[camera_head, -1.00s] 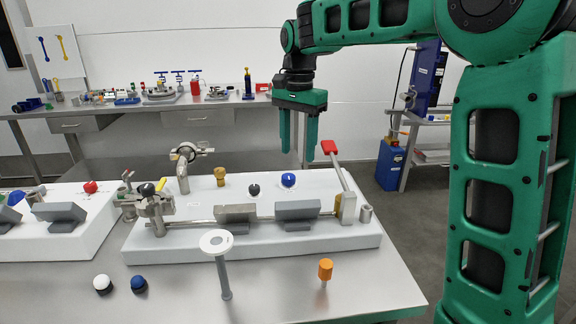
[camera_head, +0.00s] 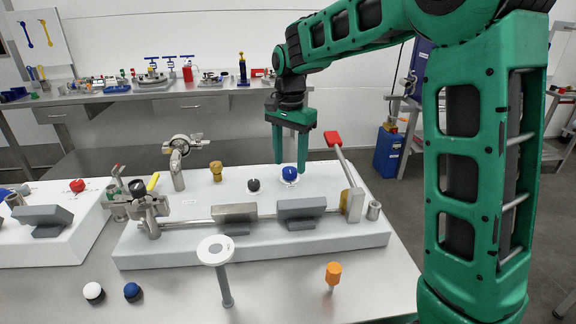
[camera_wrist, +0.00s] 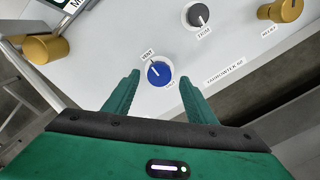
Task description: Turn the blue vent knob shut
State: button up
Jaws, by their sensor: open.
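The blue vent knob (camera_head: 289,174) sits on the white panel's top, and a white pointer line shows on its face. In the wrist view the knob (camera_wrist: 160,73) lies just beyond and between my fingertips, with a "VENT" label beside it. My gripper (camera_head: 290,168) is open and green, its fingers pointing down over the knob. The fingers also show in the wrist view (camera_wrist: 159,82), one on each side, apart from the knob. I cannot tell the exact height of the fingertips above the panel.
A black trim knob (camera_head: 254,185) and a brass knob (camera_head: 216,170) stand to the left. A red-handled lever (camera_head: 334,139) rises close on the right. Grey blocks (camera_head: 300,209) and a pipe lie in front. A white-topped post (camera_head: 216,250) stands nearer.

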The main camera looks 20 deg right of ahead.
jog(key=shift+f, duration=1.05)
jog(key=c, duration=1)
jog(key=shift+c, duration=0.2)
